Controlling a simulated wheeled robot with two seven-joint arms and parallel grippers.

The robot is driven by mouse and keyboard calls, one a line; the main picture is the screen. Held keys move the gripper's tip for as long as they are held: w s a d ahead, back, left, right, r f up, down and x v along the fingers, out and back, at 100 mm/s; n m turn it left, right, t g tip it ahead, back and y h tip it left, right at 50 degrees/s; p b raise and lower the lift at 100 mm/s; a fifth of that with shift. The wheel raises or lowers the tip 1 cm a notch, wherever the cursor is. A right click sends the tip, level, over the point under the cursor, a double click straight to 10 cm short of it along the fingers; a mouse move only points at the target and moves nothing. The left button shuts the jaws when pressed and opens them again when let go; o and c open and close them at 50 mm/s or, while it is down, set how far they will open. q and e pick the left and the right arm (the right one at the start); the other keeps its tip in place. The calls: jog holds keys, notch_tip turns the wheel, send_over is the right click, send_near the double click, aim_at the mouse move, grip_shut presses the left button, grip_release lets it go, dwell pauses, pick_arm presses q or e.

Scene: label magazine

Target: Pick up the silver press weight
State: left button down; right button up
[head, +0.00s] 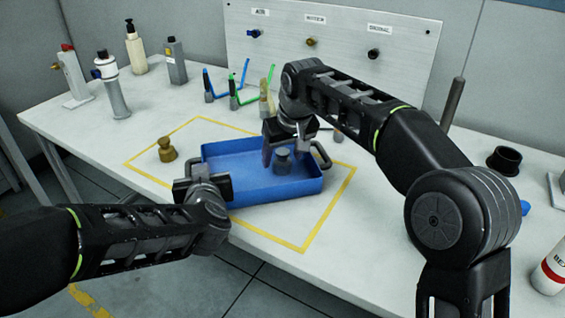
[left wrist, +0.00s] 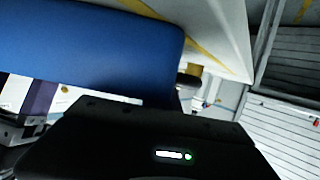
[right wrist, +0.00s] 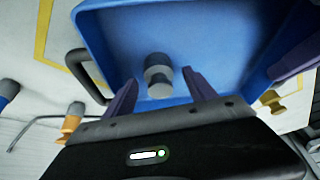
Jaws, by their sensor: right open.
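The silver press weight (head: 283,160) stands upright inside the blue tray (head: 222,168), toward its right half. My right gripper (head: 290,140) is open and reaches down into the tray beside the weight. In the right wrist view the weight (right wrist: 157,62) shows just beyond and between the two purple fingers, with no clear contact. The left wrist view shows the tray's blue wall (left wrist: 90,55) close up.
A brass weight (head: 166,150) stands left of the tray. Several coloured-handled tools (head: 235,95) stand behind it, before an upright panel (head: 330,40). Bottles and a dispenser (head: 112,85) stand at the back left. A black ring (head: 503,160) lies at right.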

jog(key=shift+w+f, duration=0.15)
jog(key=shift+f, duration=0.25)
grip_shut()
dwell(0.9)
jog(key=shift+r, duration=0.1)
